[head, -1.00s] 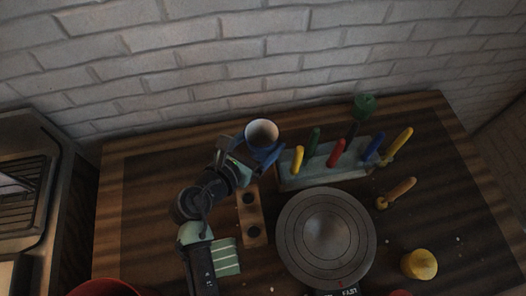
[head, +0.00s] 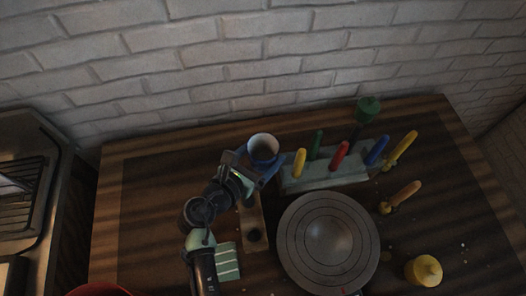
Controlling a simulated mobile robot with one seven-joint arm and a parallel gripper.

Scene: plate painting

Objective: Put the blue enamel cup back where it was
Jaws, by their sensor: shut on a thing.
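The blue enamel cup (head: 264,149) has a pale inside and a dark patch within it. It is upright near the back of the wooden table (head: 150,170), close to the brick wall. My gripper (head: 246,170) comes from the front left and is shut on the cup's near left side. The fingertips are partly hidden by the gripper body and the cup. I cannot tell whether the cup's base touches the table. A wooden block with round holes (head: 254,234) lies just in front of the cup, partly under my gripper.
A rack (head: 325,178) with several coloured-handled tools stands right of the cup. A round grey turntable (head: 328,242) is in front of it. A striped green cloth (head: 227,262), a yellow pot (head: 424,271) and a loose wooden-handled tool (head: 400,197) lie around. The table's back left is clear.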

